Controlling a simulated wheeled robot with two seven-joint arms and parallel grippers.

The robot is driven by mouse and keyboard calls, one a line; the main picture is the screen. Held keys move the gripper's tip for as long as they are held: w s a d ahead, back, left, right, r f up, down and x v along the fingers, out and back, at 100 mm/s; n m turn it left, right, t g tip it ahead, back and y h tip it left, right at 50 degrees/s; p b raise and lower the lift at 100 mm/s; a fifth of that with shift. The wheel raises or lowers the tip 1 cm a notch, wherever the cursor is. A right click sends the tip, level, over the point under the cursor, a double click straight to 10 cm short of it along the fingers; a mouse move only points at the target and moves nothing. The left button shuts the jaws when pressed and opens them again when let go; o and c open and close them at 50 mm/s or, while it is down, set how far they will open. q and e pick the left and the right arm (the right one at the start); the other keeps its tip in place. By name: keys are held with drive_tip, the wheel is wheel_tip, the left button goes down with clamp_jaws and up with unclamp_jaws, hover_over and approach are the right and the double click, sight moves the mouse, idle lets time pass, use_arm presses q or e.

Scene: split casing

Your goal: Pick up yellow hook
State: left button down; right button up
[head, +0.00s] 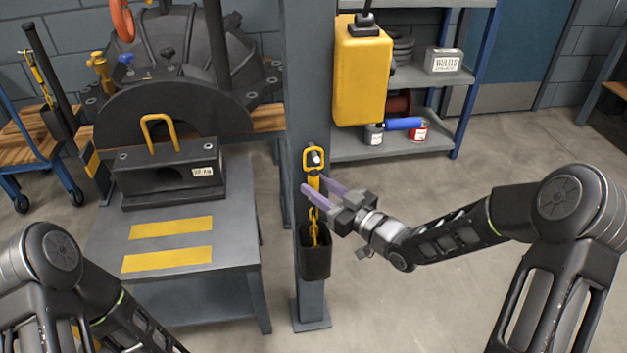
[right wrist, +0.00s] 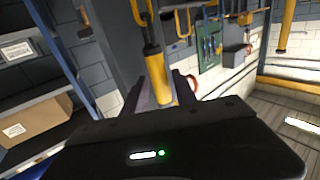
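The yellow hook (head: 313,183) hangs upright on the front of the grey post (head: 310,90). It has a squarish loop at its top around a peg, and a yellow chain (head: 313,225) runs from it down into a black holder (head: 315,257). My right gripper (head: 316,182) reaches in from the right with its two purple fingers apart at the hook's stem. In the right wrist view the yellow stem (right wrist: 155,72) stands between the fingers; contact cannot be made out. My left gripper is out of view; only left arm links show at bottom left.
A yellow box (head: 361,75) hangs on the post above right. A workbench (head: 195,255) with a dark block (head: 168,170) and yellow handle stands left. Shelves (head: 400,150) with cans stand behind. Open floor lies at right.

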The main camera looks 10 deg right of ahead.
drive_tip(key=shift+c, duration=0.5)
clamp_jaws()
idle(0.3)
